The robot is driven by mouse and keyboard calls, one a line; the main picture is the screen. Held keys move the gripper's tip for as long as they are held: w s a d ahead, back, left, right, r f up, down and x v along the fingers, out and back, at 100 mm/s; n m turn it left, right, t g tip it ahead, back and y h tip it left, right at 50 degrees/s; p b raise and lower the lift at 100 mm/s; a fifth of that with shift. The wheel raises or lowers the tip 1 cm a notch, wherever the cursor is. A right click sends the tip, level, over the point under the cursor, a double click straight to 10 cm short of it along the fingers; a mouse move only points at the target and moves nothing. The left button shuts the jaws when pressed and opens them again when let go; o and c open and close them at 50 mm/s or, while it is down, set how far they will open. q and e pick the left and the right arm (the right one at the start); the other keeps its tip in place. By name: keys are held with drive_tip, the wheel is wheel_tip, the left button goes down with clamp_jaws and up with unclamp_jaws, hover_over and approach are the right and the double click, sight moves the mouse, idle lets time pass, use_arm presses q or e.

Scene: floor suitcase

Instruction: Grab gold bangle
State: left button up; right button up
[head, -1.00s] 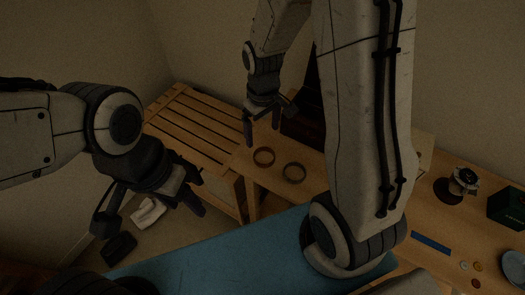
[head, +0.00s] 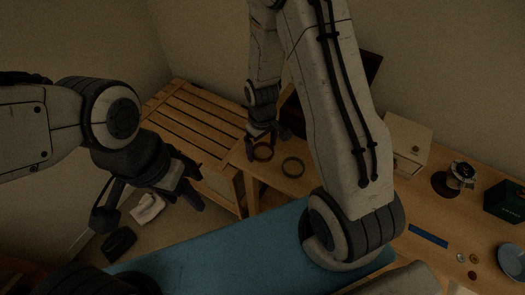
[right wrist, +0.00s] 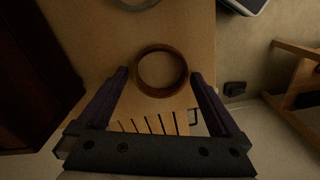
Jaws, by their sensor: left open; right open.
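The gold bangle (head: 263,159), brownish-gold in this dim light, lies flat near the left end of the wooden desk. It also shows in the right wrist view (right wrist: 162,93), centred between the fingertips. My right gripper (head: 267,146) is open just above the bangle, with one finger on either side of it. The right wrist view shows the same gripper (right wrist: 160,73) empty; I cannot tell whether the fingers touch the ring. My left gripper (head: 150,205) is open and empty, over the floor at the left.
A grey-green ring (head: 293,167) lies close to the right of the bangle. A dark upright object (head: 293,118) stands behind. A slatted wooden bench (head: 190,120) adjoins at left. A blue surface (head: 210,245) lies in front. A small cream box (head: 405,145) stands further right.

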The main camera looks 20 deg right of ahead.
drive_tip(key=c, duration=1.1)
